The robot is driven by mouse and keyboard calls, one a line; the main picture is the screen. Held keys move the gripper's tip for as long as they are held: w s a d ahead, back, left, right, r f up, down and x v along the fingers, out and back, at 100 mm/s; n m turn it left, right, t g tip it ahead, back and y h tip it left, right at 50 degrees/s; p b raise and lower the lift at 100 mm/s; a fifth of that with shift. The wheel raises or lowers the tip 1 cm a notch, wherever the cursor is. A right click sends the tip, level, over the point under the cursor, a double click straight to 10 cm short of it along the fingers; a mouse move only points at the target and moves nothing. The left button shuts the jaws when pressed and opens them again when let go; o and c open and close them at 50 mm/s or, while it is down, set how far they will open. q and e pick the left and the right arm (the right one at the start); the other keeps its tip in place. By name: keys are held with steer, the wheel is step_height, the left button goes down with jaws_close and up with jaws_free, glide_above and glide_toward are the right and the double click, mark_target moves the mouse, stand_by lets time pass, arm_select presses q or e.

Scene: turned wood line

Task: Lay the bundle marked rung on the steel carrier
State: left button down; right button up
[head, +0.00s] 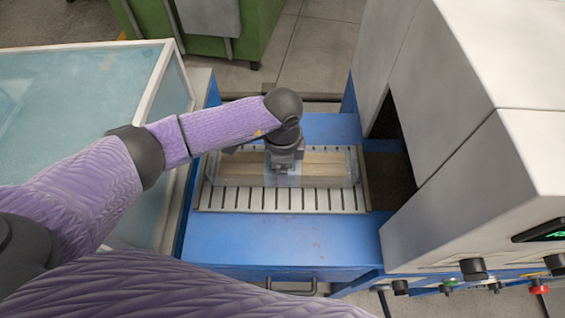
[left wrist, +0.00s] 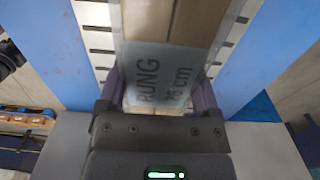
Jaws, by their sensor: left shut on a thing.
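The bundle marked RUNG (head: 325,168) is a set of long, light brown wood pieces in clear film with a pale printed band. In the left wrist view the band of the bundle (left wrist: 165,72) reads "RUNG" and a length in cm, partly covered. My left gripper (head: 283,174) is shut across the middle of the bundle from above. In the left wrist view, the fingers of my left gripper (left wrist: 158,95) sit on either side of the band. The steel carrier (head: 240,200), a slotted plate, is directly beneath the bundle. Whether they touch is unclear. My right gripper is out of view.
The carrier stands on a blue table (head: 250,240). A large white machine (head: 480,150) with a dark opening stands close on the right. A glass-topped, white-framed case (head: 80,100) is on the left. A green cabinet (head: 200,30) stands behind.

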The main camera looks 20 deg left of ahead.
arm_select(q)
steer(key=shift+r, duration=0.1)
jaws_free()
step_height(320, 180, up, 12)
steer(key=p, duration=0.2)
steer(key=shift+p, duration=0.35)
